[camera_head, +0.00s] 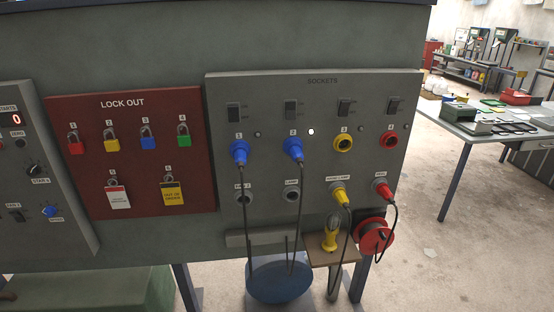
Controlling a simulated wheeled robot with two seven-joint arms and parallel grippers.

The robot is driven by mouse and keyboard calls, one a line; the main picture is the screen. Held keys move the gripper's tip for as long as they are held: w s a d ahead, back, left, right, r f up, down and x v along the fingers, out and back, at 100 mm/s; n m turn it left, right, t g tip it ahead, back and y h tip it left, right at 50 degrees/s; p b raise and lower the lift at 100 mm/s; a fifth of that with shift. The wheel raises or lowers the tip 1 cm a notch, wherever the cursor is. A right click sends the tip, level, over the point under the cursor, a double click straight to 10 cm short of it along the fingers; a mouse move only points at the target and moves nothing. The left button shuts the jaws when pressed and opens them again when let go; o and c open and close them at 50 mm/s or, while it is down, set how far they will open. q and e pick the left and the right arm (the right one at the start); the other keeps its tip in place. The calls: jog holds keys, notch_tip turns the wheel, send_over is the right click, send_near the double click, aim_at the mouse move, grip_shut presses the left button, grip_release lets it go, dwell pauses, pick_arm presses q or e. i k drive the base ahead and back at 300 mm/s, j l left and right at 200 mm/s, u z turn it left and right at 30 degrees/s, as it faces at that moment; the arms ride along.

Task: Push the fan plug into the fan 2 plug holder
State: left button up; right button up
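The grey SOCKETS panel (314,170) has an upper row of sockets numbered 1 to 4. A blue plug (239,151) sits in socket 1, and another blue plug (293,149) sits in socket 2. Both have dark cables hanging down. A yellow plug (341,193) and a red plug (381,190) sit in the other lower holders. The small holder labels are too blurred to tell which is fan 2, or which plug is the fan plug. Neither gripper is in view.
The yellow socket (343,144) and red socket (389,141) are empty. Below the panel are a blue drum (280,280), a small shelf (345,255) with a yellow object, and a red cable reel (362,243). A red LOCK OUT board (140,148) is left; a workbench (463,125) stands right.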

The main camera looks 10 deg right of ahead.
aim_at(240, 154)
jog(key=k+l, duration=0.1)
jog(key=l, duration=0.45)
jog(key=k+l, duration=0.1)
jog(key=l, duration=0.4)
jog(key=k+l, duration=0.1)
jog(key=l, duration=0.45)
